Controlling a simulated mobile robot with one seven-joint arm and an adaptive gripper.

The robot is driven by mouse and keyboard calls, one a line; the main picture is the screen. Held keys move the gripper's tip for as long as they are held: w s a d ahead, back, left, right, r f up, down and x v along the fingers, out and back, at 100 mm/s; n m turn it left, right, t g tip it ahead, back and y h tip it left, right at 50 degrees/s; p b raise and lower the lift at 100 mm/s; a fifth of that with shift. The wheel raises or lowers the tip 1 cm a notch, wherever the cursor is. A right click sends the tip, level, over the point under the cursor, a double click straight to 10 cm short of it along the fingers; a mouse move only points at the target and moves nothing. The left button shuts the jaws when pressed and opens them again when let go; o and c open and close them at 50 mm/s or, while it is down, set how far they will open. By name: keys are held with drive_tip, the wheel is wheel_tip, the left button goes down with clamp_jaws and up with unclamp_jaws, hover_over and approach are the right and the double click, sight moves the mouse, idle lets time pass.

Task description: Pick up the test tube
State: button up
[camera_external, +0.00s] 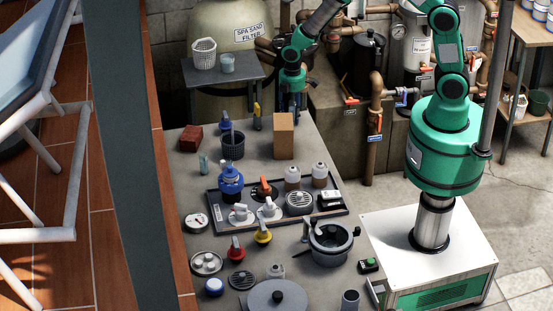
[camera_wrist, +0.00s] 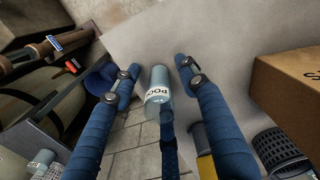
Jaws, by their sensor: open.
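A pale blue-grey tube with a white lettered label (camera_wrist: 157,88), which looks like the test tube, shows in the middle of the wrist view. My gripper (camera_wrist: 156,67) is open, with one blue finger to each side of the tube and visible gaps between. I cannot tell whether the tube is fully between the fingertips in depth. A dark blue strip (camera_wrist: 169,150) runs down from the tube's lower end. In the external view my gripper (camera_external: 291,104) is low at the table's far edge, behind the cardboard box; the labelled tube cannot be made out there.
The brown box (camera_external: 284,135) stands close to my gripper. A yellow tool (camera_external: 257,110) and a black cup (camera_external: 233,147) are left of it. A small teal cylinder (camera_external: 203,164) and a crowded black tray (camera_external: 338,210) are nearer the camera. A side stand (camera_external: 219,72) is beyond the table.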

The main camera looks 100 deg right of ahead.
sight(292, 105)
drive_tip(key=shift+c, duration=0.3)
drive_tip(key=c, duration=1)
drive_tip(key=shift+o, duration=0.2)
drive_tip(key=shift+r, duration=0.15)
drive_tip(key=shift+r, duration=0.6)
wheel_tip(292, 105, up, 2)
drive_tip(key=shift+r+p, duration=0.1)
drive_tip(key=shift+p, duration=0.35)
drive_tip(key=s+a, duration=0.3)
drive_tip(key=s, duration=0.4)
drive_tip(key=s+a+r+p, duration=0.1)
drive_tip(key=s+a, duration=0.2)
drive_tip(key=s, duration=0.4)
drive_tip(key=shift+s+a+r, duration=0.15)
drive_tip(key=shift+s+r, duration=0.05)
drive_tip(key=shift+s, duration=0.15)
